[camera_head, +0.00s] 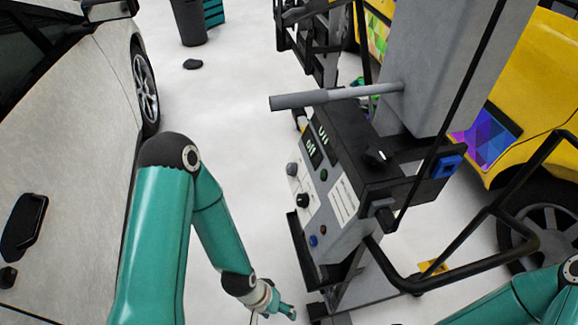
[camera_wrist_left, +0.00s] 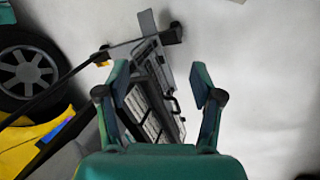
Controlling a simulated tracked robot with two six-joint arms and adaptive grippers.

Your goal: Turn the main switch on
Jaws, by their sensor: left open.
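The grey and black control box (camera_head: 340,170) stands right of centre in the head view, on a wheeled frame. Its slanted face has displays, a green button (camera_head: 323,175), a black knob (camera_head: 303,200), a grey knob (camera_head: 292,169), a blue button (camera_head: 313,241) and a red button (camera_head: 323,230). I cannot tell which control is the main switch. My left gripper (camera_head: 272,311) is low in the head view, left of and below the panel, partly cut off. In the wrist view my left gripper (camera_wrist_left: 160,78) is open and empty, with the machine (camera_wrist_left: 153,105) beyond its fingers.
A white car (camera_head: 75,150) stands at the left and a yellow car (camera_head: 535,90) at the right. A grey bar (camera_head: 300,99) and a black tube frame (camera_head: 440,283) stick out from the machine.

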